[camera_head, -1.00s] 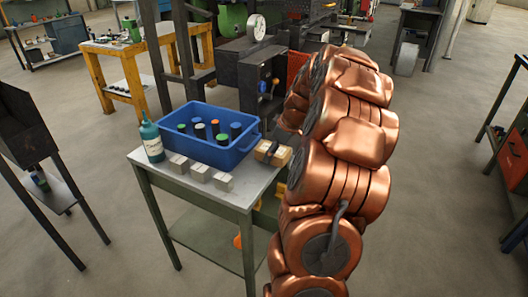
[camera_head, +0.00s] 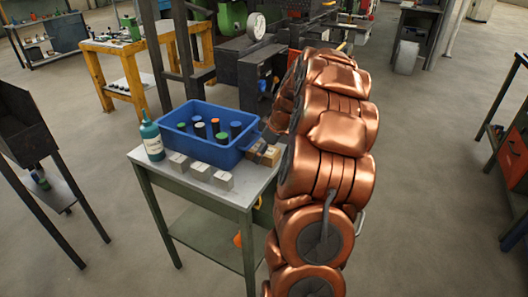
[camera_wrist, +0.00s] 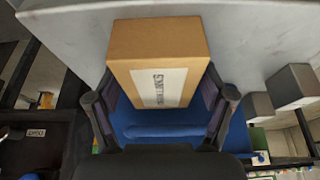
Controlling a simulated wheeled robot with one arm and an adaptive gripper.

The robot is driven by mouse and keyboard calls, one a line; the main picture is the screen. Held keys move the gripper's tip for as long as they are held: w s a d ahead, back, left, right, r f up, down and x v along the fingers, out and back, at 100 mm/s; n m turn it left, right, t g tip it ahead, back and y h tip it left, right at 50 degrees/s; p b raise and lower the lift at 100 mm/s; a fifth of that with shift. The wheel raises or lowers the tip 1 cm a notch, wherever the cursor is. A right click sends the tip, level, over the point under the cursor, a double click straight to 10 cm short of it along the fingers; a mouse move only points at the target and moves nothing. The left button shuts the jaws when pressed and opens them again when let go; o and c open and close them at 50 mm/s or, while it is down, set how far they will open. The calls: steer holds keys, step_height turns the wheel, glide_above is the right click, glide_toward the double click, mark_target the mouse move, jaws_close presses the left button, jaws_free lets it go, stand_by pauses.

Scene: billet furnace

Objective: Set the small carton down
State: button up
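The small carton (camera_wrist: 160,65) is a tan box with a white printed label, in the middle of the wrist view. My gripper (camera_wrist: 160,95) has a dark finger against each side of it and appears shut on it. In the head view the carton (camera_head: 263,154) is at the right end of the small grey table (camera_head: 241,196), just right of the blue bin (camera_head: 213,155). My gripper (camera_head: 275,137) is partly hidden by my copper-coloured arm there. I cannot tell whether the carton's underside touches the tabletop.
The blue bin holds several dark cylinders with coloured tops. Several pale metal blocks (camera_head: 200,171) line the table's front edge. A teal bottle (camera_head: 151,138) stands at the table's left. Dark machinery with a gauge (camera_head: 256,27) stands behind. Little bare tabletop shows around the carton.

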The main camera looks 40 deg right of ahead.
steer(key=shift+o, duration=0.4)
steer(key=shift+r, duration=0.1)
steer(key=shift+r, duration=0.2)
steer(key=v, duration=1.2)
steer(key=s+a+f+g+y, duration=0.1)
steer(key=s+a+g, duration=0.1)
steer(key=a, duration=1.1)
steer(key=s+a+f+g, duration=0.1)
steer(key=s+a, duration=0.2)
steer(key=a, duration=1)
steer(key=s+a+f+m+g, duration=0.1)
steer(key=s+a+f, duration=0.1)
steer(key=s, duration=0.5)
steer(key=s+a+f+m+g+h, duration=0.1)
steer(key=s+a+f, duration=0.1)
steer(key=s+a, duration=0.3)
steer(key=s+a+f+m+g+h, duration=0.1)
steer(key=s+a, duration=0.3)
steer(key=s, duration=0.5)
steer(key=shift+s+a+f+g, duration=0.25)
steer(key=shift+f+g, duration=0.25)
steer(key=shift+f, duration=0.3)
